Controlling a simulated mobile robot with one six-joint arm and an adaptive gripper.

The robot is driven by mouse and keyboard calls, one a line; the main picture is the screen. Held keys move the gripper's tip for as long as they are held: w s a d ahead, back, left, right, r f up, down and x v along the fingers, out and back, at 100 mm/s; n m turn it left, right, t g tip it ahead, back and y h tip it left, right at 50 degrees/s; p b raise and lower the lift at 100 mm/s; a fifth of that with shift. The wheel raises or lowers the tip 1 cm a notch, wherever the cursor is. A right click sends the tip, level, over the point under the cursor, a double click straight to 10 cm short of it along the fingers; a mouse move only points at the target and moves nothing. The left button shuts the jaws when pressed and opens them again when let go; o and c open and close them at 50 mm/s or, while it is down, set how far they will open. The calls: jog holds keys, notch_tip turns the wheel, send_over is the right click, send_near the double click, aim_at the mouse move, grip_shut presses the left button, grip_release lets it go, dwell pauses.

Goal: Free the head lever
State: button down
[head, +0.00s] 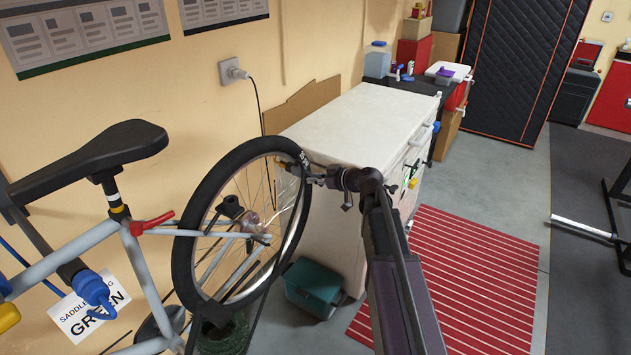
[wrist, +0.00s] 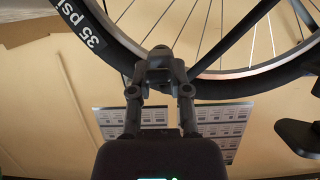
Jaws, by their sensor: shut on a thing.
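A bicycle wheel with a black tyre (head: 190,232) hangs upright on the bike in the left half of the head view. The tyre (wrist: 120,55), marked "35 psi", also shows in the wrist view, with its spokes. My gripper (head: 318,178) is at the right edge of the wheel. In the wrist view my gripper (wrist: 160,75) is shut on a small dark part (wrist: 161,50) at the wheel's rim. This part is likely the head lever, but its shape is mostly hidden by the fingers. I cannot tell its angle.
A white cabinet (head: 350,122) stands close behind the wheel and my gripper. A teal box (head: 315,285) sits on the floor below. The bike saddle (head: 105,150) is at left. A red striped mat (head: 460,270) lies on open floor at right.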

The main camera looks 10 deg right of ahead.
jog(key=shift+f+t+y+b, duration=0.65)
jog(key=shift+t+y+b, duration=0.05)
jog(key=shift+b, duration=1.1)
jog(key=b, duration=0.2)
jog(key=t+y+b, duration=0.1)
jog(key=b, duration=0.1)
jog(key=shift+w+a+f, duration=0.2)
jog(key=shift+f, duration=0.1)
jog(key=t+y+b, duration=0.1)
jog(key=b, duration=0.1)
jog(key=t+y+b, duration=0.1)
jog(key=b, duration=0.1)
jog(key=shift+w+a+b, duration=0.2)
jog(key=shift+b, duration=0.15)
jog(key=shift+r+t+y, duration=0.1)
jog(key=shift+t+y, duration=0.3)
jog(key=c, duration=0.6)
grip_release()
jog(key=shift+o, duration=0.2)
jog(key=shift+r+p, duration=0.2)
jog(key=shift+p, duration=0.3)
